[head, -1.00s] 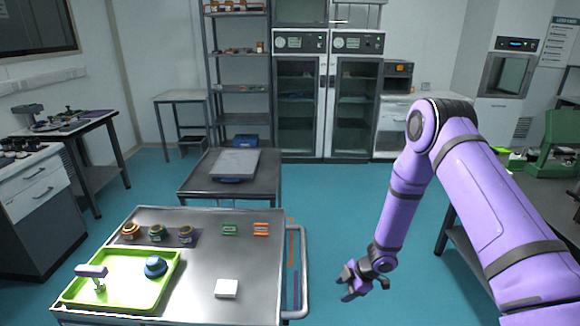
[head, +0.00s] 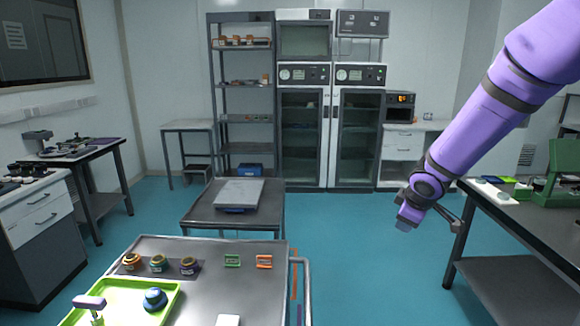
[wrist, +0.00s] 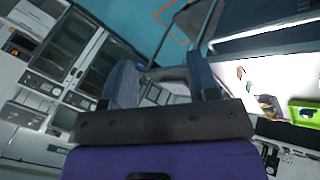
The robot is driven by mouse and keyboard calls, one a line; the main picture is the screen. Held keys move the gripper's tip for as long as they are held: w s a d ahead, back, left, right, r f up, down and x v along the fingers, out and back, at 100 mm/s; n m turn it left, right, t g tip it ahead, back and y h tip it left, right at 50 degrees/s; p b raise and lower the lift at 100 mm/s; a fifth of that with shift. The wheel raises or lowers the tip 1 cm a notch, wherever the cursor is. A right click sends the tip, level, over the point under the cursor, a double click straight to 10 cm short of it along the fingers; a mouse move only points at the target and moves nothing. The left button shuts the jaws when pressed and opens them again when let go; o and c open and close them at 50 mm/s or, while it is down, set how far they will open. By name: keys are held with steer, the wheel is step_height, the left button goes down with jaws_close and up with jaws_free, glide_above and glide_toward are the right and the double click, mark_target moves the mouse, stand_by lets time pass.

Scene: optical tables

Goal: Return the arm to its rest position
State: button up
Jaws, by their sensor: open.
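My purple arm (head: 490,105) comes in from the upper right of the head view and slopes down to the left. My gripper (head: 428,208) is at its lower end, in the air to the right of the near steel cart (head: 225,270), apart from it. In the wrist view my gripper (wrist: 162,82) shows two dark fingers spread apart with nothing held between them. The wrist view is tilted, with cabinets on the left and a bright surface on the right.
The cart holds a green tray (head: 72,319), a blue round item (head: 155,299), several small jars and a white block (head: 228,320). A dark table (head: 530,225) stands right of my gripper. A second cart (head: 195,208) is farther back. Teal floor (head: 355,235) is clear between.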

steer(key=s+d+r+m+h, duration=0.1)
steer(key=s+r+m, duration=0.2)
steer(key=s+r, duration=0.45)
steer(key=s+d+r+m, duration=0.2)
steer(key=s+r+m, duration=0.1)
steer(key=s+r, duration=0.45)
steer(key=s+a+r+m+y, duration=0.1)
steer(key=s+m, duration=0.1)
steer(key=s, duration=0.7)
steer(key=s+a+r+m+g+y, duration=0.1)
steer(key=s+m, duration=0.1)
steer(key=s, duration=0.7)
steer(key=shift+s+a+r+m, duration=0.3)
steer(key=shift+s+a+r, duration=0.1)
